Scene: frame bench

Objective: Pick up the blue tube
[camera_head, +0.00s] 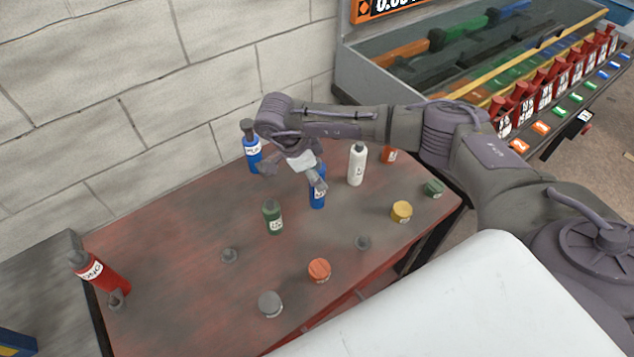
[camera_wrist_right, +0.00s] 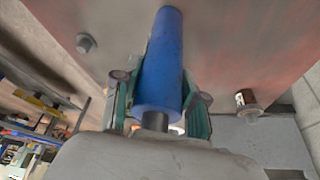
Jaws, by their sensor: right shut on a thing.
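A blue tube (camera_head: 317,199) is at my right gripper (camera_head: 294,176), partly covered by a finger. In the wrist view the blue tube (camera_wrist_right: 160,70) lies between the two fingers of the right gripper (camera_wrist_right: 160,98), which is shut on it. Its dark neck points towards the palm. I cannot tell whether its far end touches the table. A second blue tube (camera_head: 253,157) with a grey cap and a white label stands just left of the gripper, near the wall. My left gripper is not in view.
On the reddish table (camera_head: 180,250) stand a white bottle (camera_head: 356,165), a green bottle (camera_head: 272,217), a yellow jar (camera_head: 401,211), an orange-topped jar (camera_head: 319,269) and grey pegs. A red bottle (camera_head: 101,273) leans at the left. A brick wall (camera_head: 130,90) is behind.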

